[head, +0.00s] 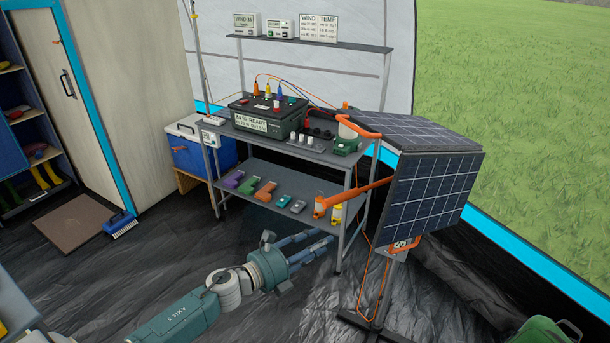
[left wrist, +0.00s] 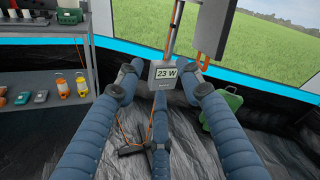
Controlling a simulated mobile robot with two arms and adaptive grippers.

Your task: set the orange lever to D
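A thick orange lever (head: 362,191) juts left from the stand of the tilted solar panels (head: 432,190) in the head view. Its outer end is close to an orange lantern (head: 320,206) in the picture. No letter D is readable. In the left wrist view, the stand carries a grey display (left wrist: 165,74) reading 23 W, with orange parts (left wrist: 205,62) above it. My left gripper (head: 318,241) is below and left of the lever, apart from it. Its blue fingers (left wrist: 165,95) are spread and empty, pointing toward the stand. My right gripper is not in view.
A grey shelf table (head: 285,172) with a black battery box (head: 262,115) stands left of the panels. Several small devices and lanterns are on its lower shelf. A green case (head: 545,331) lies at the lower right. Orange cables run down by the stand. Dark floor sheet is open in front.

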